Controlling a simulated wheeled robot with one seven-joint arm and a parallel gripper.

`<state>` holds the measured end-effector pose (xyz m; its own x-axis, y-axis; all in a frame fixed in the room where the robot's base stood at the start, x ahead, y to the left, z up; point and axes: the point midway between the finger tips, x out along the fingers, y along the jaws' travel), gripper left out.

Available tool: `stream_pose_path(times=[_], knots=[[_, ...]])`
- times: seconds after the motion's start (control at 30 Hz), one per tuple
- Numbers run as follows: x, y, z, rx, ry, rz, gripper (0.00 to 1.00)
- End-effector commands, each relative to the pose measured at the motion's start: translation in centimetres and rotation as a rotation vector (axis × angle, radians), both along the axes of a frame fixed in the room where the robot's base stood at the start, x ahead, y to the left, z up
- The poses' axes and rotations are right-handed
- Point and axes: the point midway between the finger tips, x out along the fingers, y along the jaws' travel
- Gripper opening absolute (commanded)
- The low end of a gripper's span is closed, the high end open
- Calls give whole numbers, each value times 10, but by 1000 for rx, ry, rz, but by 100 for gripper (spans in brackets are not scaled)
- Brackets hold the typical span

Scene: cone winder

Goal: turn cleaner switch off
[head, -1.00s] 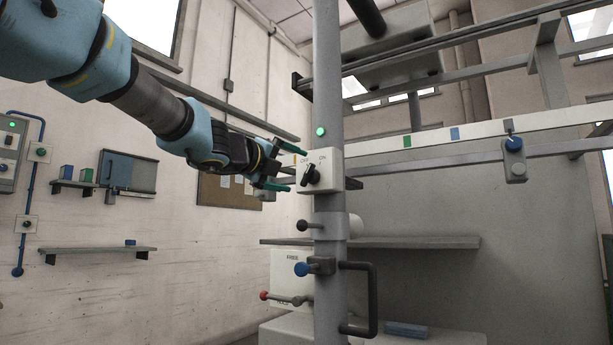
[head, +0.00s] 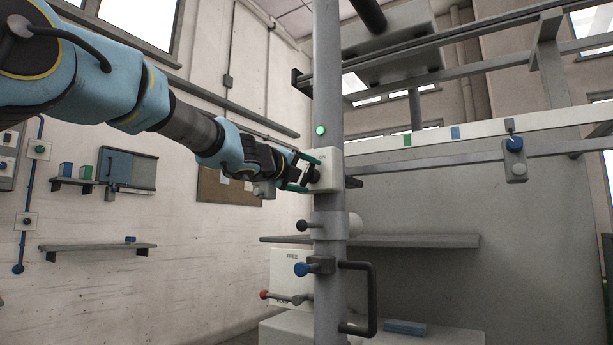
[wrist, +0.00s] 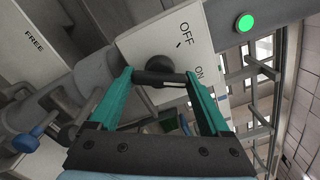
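The cleaner switch is a black rotary knob (wrist: 158,72) on a pale box (wrist: 130,45) marked OFF and ON; the box (head: 328,170) is fixed to a grey post. In the wrist view the knob's bar lies across the gap, one end towards ON. My gripper (head: 309,173) is at the box front, its teal fingers spread. In the wrist view the fingertips (wrist: 159,77) stand on either side of the knob, close to the bar's two ends. I cannot tell whether they touch it. A green lamp (head: 320,130) above the box is lit.
Below the box on the post (head: 327,230) are a black-knobbed lever (head: 303,225), a blue knob (head: 301,269) and a dark handle (head: 372,300). A grey shelf (head: 420,241) and rails extend right. The space left of the post below my arm looks open.

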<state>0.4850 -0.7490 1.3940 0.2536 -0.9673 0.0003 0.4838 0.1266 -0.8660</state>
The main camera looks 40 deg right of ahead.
Motion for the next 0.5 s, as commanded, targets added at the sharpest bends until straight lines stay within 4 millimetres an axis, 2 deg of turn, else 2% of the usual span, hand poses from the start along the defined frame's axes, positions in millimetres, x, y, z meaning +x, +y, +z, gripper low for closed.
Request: stream_pose_path(times=[0.03, 0.4, 0.5], knots=[[0, 0, 0, 0, 0, 0, 74], [0, 0, 0, 0, 0, 0, 32], [0, 0, 0, 0, 0, 0, 24]])
